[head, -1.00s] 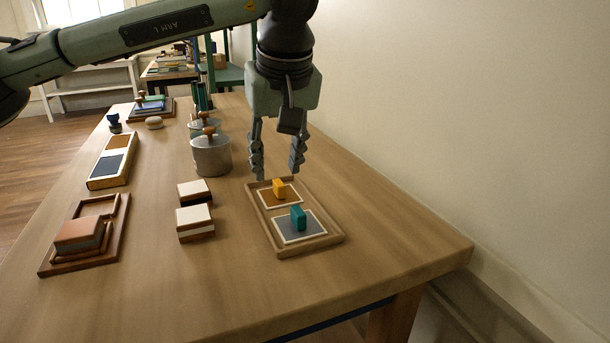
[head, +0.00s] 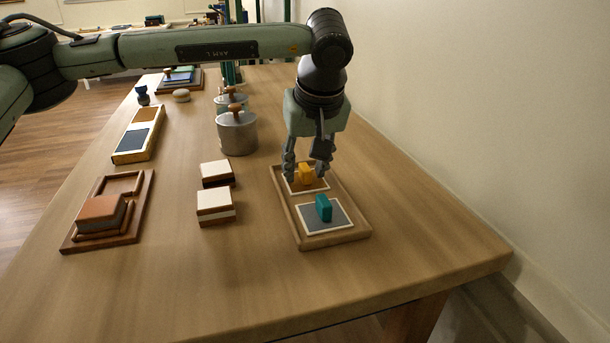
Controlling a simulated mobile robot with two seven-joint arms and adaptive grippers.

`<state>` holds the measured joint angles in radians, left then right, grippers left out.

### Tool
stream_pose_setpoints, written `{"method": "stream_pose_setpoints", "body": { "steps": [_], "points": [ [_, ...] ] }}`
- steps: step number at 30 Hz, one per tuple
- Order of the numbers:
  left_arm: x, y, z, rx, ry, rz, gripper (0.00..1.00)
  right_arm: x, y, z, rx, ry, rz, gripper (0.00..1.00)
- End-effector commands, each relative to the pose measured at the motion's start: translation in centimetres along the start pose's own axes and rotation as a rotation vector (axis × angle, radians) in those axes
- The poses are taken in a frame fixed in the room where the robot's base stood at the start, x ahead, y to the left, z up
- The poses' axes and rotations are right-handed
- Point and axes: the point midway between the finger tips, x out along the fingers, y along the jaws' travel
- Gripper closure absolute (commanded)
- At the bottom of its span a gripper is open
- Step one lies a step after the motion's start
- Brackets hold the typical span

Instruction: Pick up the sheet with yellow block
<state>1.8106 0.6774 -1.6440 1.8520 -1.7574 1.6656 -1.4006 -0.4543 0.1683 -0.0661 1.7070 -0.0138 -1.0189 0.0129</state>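The yellow block (head: 306,174) stands on a small white-edged orange sheet (head: 317,187) in the far half of a wooden tray (head: 362,233). A teal block (head: 324,208) stands on a grey, white-edged sheet (head: 340,222) in the near half. My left gripper (head: 306,180) points down over the far half of the tray. Its fingers are apart, one on each side of the yellow block, and partly hide the sheet. Whether the fingers touch the block cannot be told. My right gripper is not in view.
Two white-topped blocks (head: 216,205) stand left of the tray. Metal canisters with knobs (head: 237,133) stand behind them. A wooden holder (head: 106,216) and a long two-coloured box (head: 139,135) lie farther left. The wall is at right. The front of the table is clear.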

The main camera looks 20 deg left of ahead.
Motion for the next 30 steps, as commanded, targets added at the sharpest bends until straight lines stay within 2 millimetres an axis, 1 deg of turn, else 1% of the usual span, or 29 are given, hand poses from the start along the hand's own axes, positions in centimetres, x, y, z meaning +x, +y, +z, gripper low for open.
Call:
{"method": "stream_pose_setpoints", "body": {
  "steps": [5, 14, 25, 29, 30],
  "points": [
    [0.0, 0.0, 0.0, 0.000, 0.000, 0.000, 0.62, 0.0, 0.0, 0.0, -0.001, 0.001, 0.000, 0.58],
    [0.0, 0.0, 0.0, -0.001, 0.000, 0.000, 0.99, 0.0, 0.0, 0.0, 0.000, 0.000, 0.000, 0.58],
    [-0.2, 0.0, -0.1, -0.001, 0.000, 0.000, 1.00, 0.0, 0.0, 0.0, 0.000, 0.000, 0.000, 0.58],
    [-1.1, 0.0, -0.5, -0.001, 0.001, 0.001, 1.00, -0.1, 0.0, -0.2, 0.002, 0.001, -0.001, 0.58],
    [-1.5, 0.1, -0.7, -0.001, 0.001, 0.002, 1.00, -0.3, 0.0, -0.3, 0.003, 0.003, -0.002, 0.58]
  ]
}}
